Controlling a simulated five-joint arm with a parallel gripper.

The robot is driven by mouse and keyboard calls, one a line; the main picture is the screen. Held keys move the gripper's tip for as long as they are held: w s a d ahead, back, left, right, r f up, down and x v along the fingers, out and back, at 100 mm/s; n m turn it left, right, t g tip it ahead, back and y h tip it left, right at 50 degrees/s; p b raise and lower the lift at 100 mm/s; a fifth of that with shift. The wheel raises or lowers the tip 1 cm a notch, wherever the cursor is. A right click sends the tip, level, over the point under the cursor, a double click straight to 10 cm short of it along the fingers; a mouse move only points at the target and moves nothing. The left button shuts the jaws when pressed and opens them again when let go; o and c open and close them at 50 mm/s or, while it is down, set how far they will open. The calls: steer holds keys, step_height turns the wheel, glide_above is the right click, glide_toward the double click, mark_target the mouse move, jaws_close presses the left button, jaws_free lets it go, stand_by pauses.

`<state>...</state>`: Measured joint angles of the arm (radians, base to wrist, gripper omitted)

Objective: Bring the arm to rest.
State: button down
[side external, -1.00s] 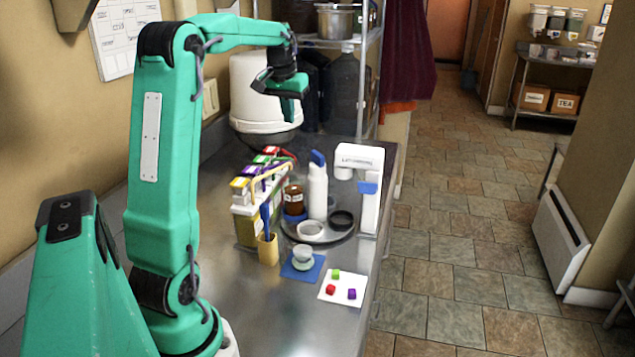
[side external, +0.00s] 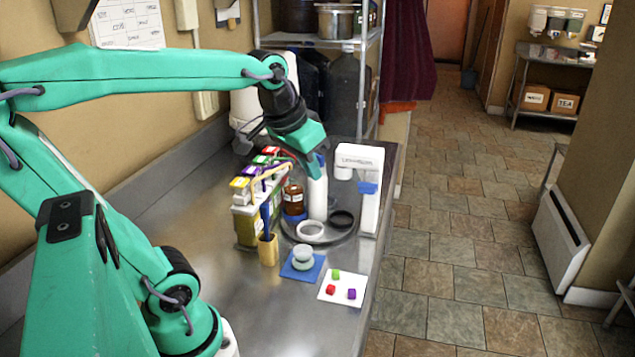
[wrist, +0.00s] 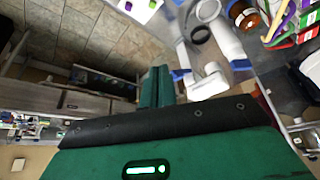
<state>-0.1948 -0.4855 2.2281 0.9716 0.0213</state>
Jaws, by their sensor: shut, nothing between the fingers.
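My gripper (side external: 312,170) is green and black. In the side view it hangs above the counter near the white bottle (side external: 318,198), its tip overlapping the bottle's top in the picture. I cannot tell whether they touch. In the wrist view my gripper's fingers (wrist: 157,88) are together with nothing between them. The upper arm leans back to the left and the forearm reaches nearly level to the right.
A round tray (side external: 341,234) holds the bottle, a brown jar (side external: 293,199) and rings. A white device (side external: 368,198) stands right. A bucket rack (side external: 245,225) is left, with a blue mat (side external: 291,272) and a white card (side external: 333,298) in front.

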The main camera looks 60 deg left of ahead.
steer(key=s+d+f+m+h, duration=0.1)
steer(key=s+d+f+m, duration=0.1)
steer(key=s+d+f, duration=0.2)
steer(key=shift+s+d+f+t, duration=0.15)
steer(key=shift+s+d+t, duration=0.25)
steer(key=shift+s+d, duration=0.55)
steer(key=shift+s+a, duration=0.1)
steer(key=shift+a, duration=0.05)
